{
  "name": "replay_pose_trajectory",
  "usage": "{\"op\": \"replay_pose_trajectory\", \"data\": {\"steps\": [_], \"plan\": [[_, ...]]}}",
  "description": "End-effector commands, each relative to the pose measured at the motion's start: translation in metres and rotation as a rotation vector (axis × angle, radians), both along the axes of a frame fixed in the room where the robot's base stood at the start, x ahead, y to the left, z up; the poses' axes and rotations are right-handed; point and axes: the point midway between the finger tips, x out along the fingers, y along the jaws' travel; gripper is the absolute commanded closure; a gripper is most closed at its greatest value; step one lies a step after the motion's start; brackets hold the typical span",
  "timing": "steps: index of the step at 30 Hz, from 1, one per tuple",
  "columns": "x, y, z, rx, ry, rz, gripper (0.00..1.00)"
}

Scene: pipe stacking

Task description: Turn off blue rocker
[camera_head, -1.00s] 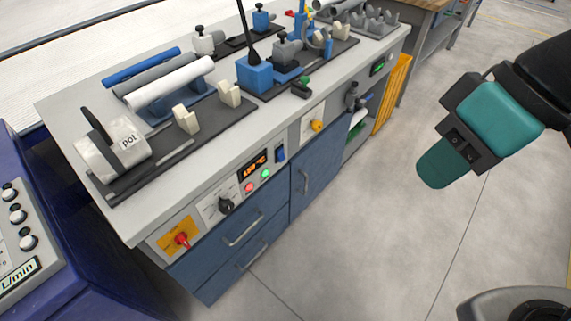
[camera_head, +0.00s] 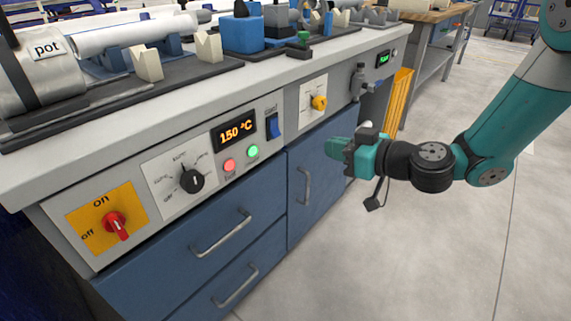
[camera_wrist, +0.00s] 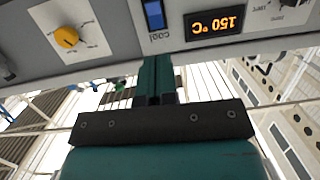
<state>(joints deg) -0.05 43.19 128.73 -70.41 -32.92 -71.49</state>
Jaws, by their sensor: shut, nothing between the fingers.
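The blue rocker (camera_head: 274,126) sits in the bench's front panel, right of the orange 150 °C display (camera_head: 234,135). A label above it appears to read "cool". In the wrist view, which is upside down, the rocker (camera_wrist: 154,14) is near the top, beside the display (camera_wrist: 216,23). Its pressed side is hard to make out. My gripper (camera_head: 333,147) is shut and empty, right of the rocker and apart from it, pointing at the panel. In the wrist view the closed fingers (camera_wrist: 156,72) point toward the panel just under the rocker.
A red knob (camera_head: 116,225), black dial (camera_head: 191,181), red button (camera_head: 229,165) and green button (camera_head: 253,151) lie left of the rocker. A yellow knob (camera_head: 319,103) lies right of it. Drawer handles (camera_head: 222,233) stick out below. The floor in front is free.

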Motion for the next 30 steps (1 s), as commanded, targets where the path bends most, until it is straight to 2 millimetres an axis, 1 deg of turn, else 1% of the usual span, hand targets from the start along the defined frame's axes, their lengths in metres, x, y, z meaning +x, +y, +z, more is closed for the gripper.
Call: {"op": "replay_pose_trajectory", "data": {"steps": [1, 3, 12, 16, 20, 30], "plan": [[0.004, -0.003, -0.011, 0.002, -0.008, -0.016, 1.0], [0.007, -0.005, -0.013, 0.004, -0.018, -0.029, 1.0], [0.007, -0.005, -0.012, 0.003, -0.02, -0.031, 1.0], [0.01, 0.0, -0.013, 0.002, -0.02, -0.028, 1.0], [0.019, 0.014, -0.015, 0.002, -0.022, -0.025, 1.0], [0.063, 0.07, -0.029, 0.003, -0.023, -0.025, 1.0]]}}
